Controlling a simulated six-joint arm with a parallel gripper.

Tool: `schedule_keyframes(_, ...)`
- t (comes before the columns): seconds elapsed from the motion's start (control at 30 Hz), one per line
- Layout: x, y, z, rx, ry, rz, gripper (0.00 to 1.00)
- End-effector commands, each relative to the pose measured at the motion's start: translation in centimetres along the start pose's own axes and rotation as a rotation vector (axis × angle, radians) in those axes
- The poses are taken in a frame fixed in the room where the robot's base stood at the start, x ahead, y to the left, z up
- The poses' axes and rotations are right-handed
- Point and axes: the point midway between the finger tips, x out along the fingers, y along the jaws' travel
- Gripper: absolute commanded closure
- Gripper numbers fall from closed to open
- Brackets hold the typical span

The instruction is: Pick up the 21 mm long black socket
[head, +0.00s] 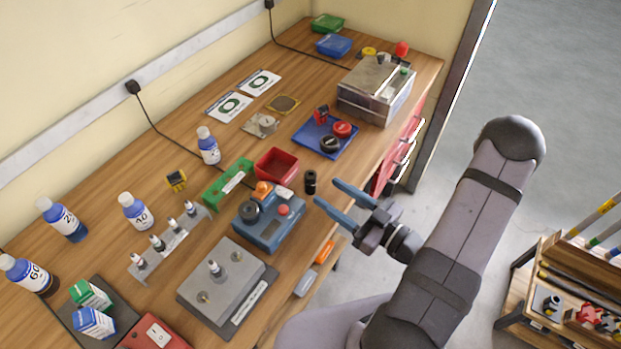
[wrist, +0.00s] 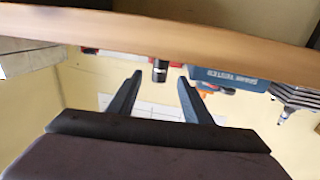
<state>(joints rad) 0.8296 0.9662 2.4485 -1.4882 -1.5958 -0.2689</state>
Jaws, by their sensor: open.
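The black socket (head: 310,182) stands upright near the front edge of the wooden bench, between the red bin and the bench edge. In the wrist view the socket (wrist: 160,70) shows beyond my fingertips, about midway between them. My gripper (head: 325,192) has two blue fingers, spread open and empty. It is just off the bench edge, to the right of the socket and apart from it. In the wrist view my gripper (wrist: 162,82) points toward the socket.
A red bin (head: 276,167) and a blue-grey tester (head: 268,222) stand close by the socket. A blue tray (head: 325,137) with red and black parts lies behind it. An orange-handled tool (head: 324,252) lies at the bench edge (wrist: 160,35). Bare wood surrounds the socket's right side.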

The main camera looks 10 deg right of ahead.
Motion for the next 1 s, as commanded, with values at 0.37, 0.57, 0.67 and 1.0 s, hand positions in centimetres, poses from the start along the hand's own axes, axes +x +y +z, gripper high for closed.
schedule_keyframes(0.37,2.0,0.0,-0.1,-0.002,-0.001,-0.003,0.55)
schedule_keyframes(0.57,2.2,0.1,0.0,-0.003,-0.002,0.001,0.55)
schedule_keyframes(0.67,2.7,0.0,-0.2,-0.002,-0.002,-0.002,0.55)
schedule_keyframes(1.0,6.1,-0.1,-0.5,-0.004,-0.002,-0.003,0.55)
